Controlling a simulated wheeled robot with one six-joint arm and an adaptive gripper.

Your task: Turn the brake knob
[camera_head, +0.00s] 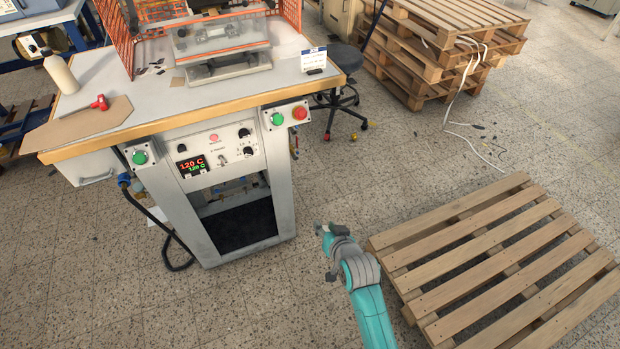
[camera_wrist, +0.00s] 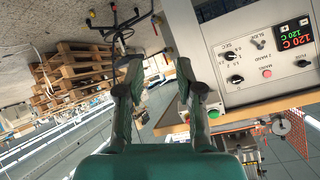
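The control panel (camera_head: 218,154) on the front of the stamping machine carries two black knobs, an upper knob (camera_head: 244,133) and a lower knob (camera_head: 250,152), with a small lever switch (camera_head: 222,158) to their left. In the wrist view the panel (camera_wrist: 275,85) appears upside down at upper right, with both black knobs (camera_wrist: 232,55) (camera_wrist: 236,79) clear to see. I cannot tell which knob is the brake. My gripper (camera_head: 319,229) is in front and to the right of the machine, apart from it. In the wrist view its two fingers (camera_wrist: 158,66) are spread with nothing between them.
Green (camera_head: 278,119) and red (camera_head: 299,112) buttons sit at the panel's right; another green button (camera_head: 140,157) is at left. A wooden pallet (camera_head: 500,258) lies on the floor at right. A stool (camera_head: 345,62) stands behind the table corner. Floor before the machine is clear.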

